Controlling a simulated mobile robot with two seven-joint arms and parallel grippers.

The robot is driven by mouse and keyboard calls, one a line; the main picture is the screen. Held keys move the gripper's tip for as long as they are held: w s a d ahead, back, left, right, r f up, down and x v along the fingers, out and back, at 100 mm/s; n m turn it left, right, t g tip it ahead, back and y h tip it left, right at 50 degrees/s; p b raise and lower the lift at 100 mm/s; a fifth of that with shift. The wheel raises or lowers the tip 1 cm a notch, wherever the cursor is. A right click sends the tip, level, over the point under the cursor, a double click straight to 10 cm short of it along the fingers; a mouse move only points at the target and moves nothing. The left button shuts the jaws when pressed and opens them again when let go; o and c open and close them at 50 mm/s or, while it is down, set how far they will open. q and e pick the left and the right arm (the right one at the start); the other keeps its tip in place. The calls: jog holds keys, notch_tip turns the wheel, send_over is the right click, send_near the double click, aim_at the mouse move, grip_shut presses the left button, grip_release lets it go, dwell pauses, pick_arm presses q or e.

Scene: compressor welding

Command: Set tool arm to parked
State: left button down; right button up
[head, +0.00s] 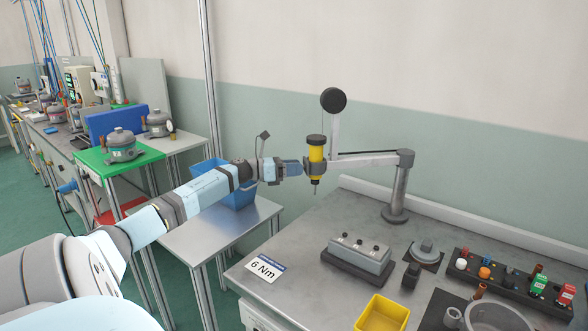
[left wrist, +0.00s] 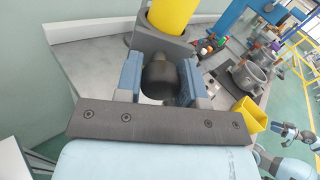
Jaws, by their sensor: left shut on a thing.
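The tool arm (head: 368,160) is a grey jointed arm on a round post at the back of the workbench in the head view. Its outer end carries an upright yellow tool (head: 316,155) with a black cap and a thin bit pointing down, above the table's left end. My left gripper (head: 302,168) reaches it from the left and is shut at the dark holder around the tool. In the left wrist view, the blue fingers (left wrist: 160,80) close on a dark rounded part below the yellow tool body (left wrist: 172,16).
The workbench (head: 300,290) holds a "6 Nm" sign (head: 266,268), a grey block with knobs (head: 358,258), a yellow bin (head: 382,314) and a dark rack (head: 510,282) of small parts. A blue crate (head: 238,192) stands on a lower table behind my left arm.

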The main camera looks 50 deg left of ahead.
pick_arm(q)
jog(key=c, duration=0.9)
grip_release()
jog(key=shift+w+a+r, duration=0.1)
jog(key=shift+a+r, duration=0.15)
jog(key=shift+a, duration=0.05)
jog(key=shift+o, duration=0.8)
jog(key=shift+w+f, duration=0.15)
jog(key=shift+f, duration=0.1)
jog(key=shift+s, duration=0.3)
jog(key=v, duration=1.3)
jog(key=shift+s+a, duration=0.15)
